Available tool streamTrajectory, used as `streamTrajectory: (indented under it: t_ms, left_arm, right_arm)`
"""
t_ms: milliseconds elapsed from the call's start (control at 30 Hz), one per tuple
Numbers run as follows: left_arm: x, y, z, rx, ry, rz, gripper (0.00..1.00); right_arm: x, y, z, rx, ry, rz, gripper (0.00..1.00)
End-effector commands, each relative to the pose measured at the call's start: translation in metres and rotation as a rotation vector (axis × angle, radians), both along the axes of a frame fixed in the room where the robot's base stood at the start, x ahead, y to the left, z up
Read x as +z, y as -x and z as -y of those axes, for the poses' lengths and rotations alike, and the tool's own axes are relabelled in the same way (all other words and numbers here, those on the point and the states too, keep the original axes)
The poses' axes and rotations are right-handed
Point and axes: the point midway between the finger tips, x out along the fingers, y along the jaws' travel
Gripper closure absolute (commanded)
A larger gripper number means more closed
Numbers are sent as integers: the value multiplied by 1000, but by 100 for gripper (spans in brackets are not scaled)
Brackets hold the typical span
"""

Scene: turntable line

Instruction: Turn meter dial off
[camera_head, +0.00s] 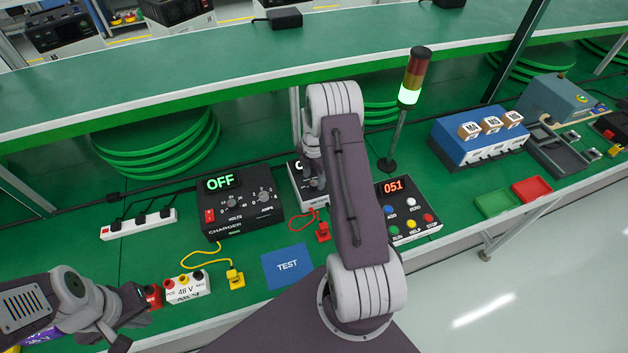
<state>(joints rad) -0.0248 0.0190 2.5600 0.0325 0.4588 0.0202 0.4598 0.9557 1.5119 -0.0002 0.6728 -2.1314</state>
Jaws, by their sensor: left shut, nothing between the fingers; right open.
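My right gripper (316,180) is at the meter, pointing down and mostly hidden behind my forearm. It is open; whether it touches the dial cannot be told. My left gripper (128,318) is shut and empty at the lower left, near the battery block marked 48 V (187,288).
The charger (240,214) reads OFF. A blue TEST pad (287,266) and red and yellow plugs lie in front. The button box (411,224) reading 051 and a signal tower (411,90) stand right of my arm. A green shelf (240,75) overhangs the bench.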

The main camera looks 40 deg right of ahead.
Motion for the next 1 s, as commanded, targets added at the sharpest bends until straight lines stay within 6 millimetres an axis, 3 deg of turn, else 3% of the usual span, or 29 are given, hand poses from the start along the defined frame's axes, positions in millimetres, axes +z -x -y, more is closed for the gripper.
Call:
streamTrajectory:
  t_ms: [200,333,900,1000]
  left_arm:
    - [-8,0,0,0,0,0,100]
    - [-9,0,0,0,0,0,100]
    - [-9,0,0,0,0,0,100]
    - [-9,0,0,0,0,0,100]
  right_arm:
    - [49,-1,0,1,2,5,47]
    - [66,-1,0,1,2,3,47]
    - [72,0,0,1,0,0,47]
    - [77,-7,-9,26,5,11,47]
